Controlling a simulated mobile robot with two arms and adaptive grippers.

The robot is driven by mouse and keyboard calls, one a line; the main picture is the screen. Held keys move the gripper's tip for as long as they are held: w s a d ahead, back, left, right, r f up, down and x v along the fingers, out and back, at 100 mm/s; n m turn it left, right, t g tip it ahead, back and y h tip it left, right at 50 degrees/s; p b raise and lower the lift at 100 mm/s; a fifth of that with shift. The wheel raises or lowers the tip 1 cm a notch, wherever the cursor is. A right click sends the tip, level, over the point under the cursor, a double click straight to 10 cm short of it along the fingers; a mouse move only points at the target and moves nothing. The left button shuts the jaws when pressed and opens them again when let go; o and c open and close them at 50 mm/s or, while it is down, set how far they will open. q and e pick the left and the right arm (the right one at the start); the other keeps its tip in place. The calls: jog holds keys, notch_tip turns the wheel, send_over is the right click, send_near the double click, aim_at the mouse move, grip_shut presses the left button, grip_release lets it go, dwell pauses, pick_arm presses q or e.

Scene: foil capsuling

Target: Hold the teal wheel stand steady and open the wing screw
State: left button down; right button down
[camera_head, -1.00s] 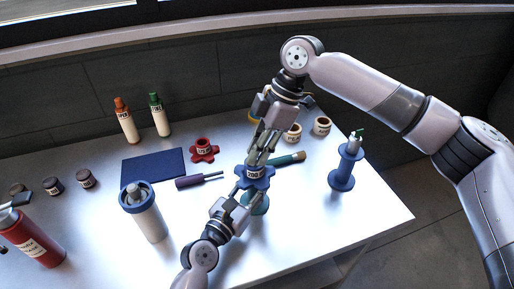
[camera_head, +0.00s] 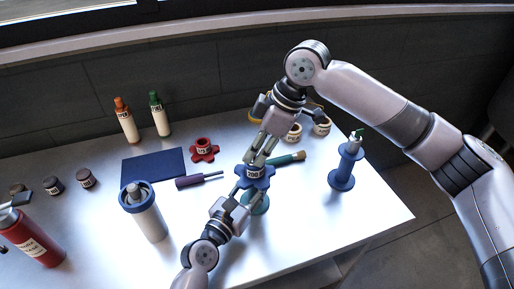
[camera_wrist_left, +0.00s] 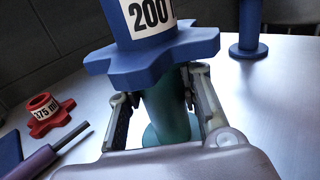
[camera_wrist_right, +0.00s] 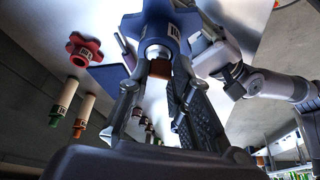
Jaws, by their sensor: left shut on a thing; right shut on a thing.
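The teal wheel stand (camera_head: 260,206) stands near the table's front edge, largely hidden by my left gripper. Its teal column also shows in the left wrist view (camera_wrist_left: 172,112). My left gripper (camera_head: 240,203) is shut around that column, with a finger on each side. Above it sits the blue star-shaped wing screw (camera_head: 266,182), with a white label reading 200 in the left wrist view (camera_wrist_left: 112,65). My right gripper (camera_head: 256,160) reaches down from above and is shut on the wing screw's upper part. The right wrist view shows the blue lobes (camera_wrist_right: 133,26) beyond its fingers.
A purple-handled tool (camera_head: 190,182) and a green tool (camera_head: 284,160) lie close on either side. A blue spool-like stand (camera_head: 342,178) is at right, a white canister (camera_head: 149,222) at left. A red star knob (camera_head: 204,155) and dark blue mat (camera_head: 152,168) lie behind.

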pick_arm(q)
jog(key=shift+r, duration=0.1)
pick_arm(e)
jog(key=m+t, duration=0.1)
jog(key=m, duration=0.2)
jog(key=shift+s+m, duration=0.1)
jog(key=shift+m, duration=0.2)
jog(key=m+t+h, duration=0.1)
jog(key=m, duration=0.2)
jog(key=shift+a+m+t, duration=0.1)
jog(key=shift+m+t, duration=0.2)
jog(key=m+h, duration=0.1)
jog(key=m, duration=0.2)
jog(key=m+t+h, duration=0.1)
jog(key=m, duration=0.2)
jog(key=shift+s+a, duration=0.1)
jog(key=shift+s, duration=0.05)
jog(key=shift+m, duration=0.3)
jog(key=c, duration=1.4)
grip_release()
jog(key=shift+c, duration=0.2)
